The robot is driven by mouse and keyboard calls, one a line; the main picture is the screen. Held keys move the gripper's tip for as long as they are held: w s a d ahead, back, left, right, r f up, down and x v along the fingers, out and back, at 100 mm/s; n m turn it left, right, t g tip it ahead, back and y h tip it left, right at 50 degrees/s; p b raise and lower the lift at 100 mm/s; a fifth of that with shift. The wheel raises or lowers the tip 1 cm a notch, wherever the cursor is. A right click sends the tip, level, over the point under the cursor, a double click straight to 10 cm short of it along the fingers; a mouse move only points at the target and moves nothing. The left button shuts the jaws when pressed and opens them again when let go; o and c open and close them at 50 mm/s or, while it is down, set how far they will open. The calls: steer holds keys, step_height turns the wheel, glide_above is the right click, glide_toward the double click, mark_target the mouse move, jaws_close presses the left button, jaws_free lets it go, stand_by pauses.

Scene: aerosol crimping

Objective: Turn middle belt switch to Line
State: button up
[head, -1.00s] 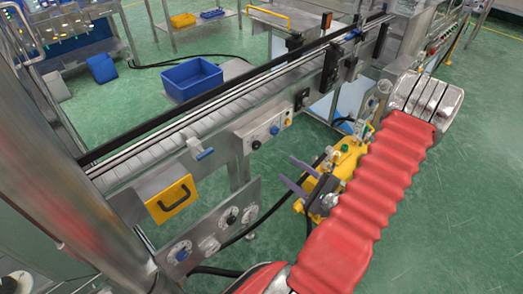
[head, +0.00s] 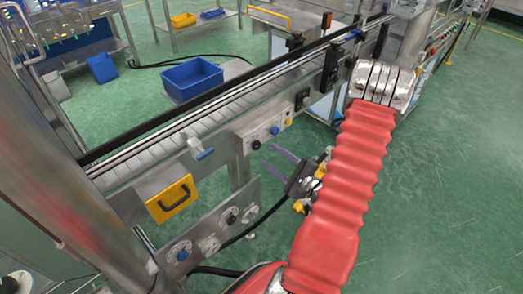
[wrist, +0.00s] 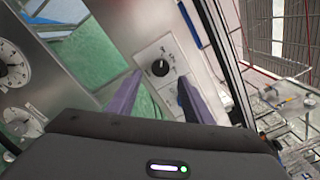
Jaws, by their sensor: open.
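A black rotary switch (wrist: 160,67) sits on a pale plate on the conveyor's control panel, with small markings around it too blurred to read. In the head view the black switch (head: 256,144) is at the left of the panel (head: 243,138), with a blue knob (head: 275,131) and a yellow-orange button (head: 288,122) to its right. My gripper (head: 271,156) is open and empty, its purple fingers pointing at the panel from the front. In the wrist view my gripper (wrist: 159,78) frames the black switch between its fingers; the tips appear still apart from it.
A lower panel (head: 215,228) with several dials stands at the front left, below a yellow handled plate (head: 173,199). The conveyor belt (head: 165,145) runs above the switch panel. A blue bin (head: 192,80) is behind it. Green floor is free on the right.

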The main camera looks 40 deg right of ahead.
mark_target(258, 147)
steer(key=shift+w+a, duration=0.1)
steer(key=shift+w, duration=2.75)
steer(key=shift+c, duration=0.5)
steer(key=c, duration=0.9)
steer(key=shift+a, duration=0.2)
steer(key=shift+c, duration=0.3)
steer(key=shift+d, duration=0.1)
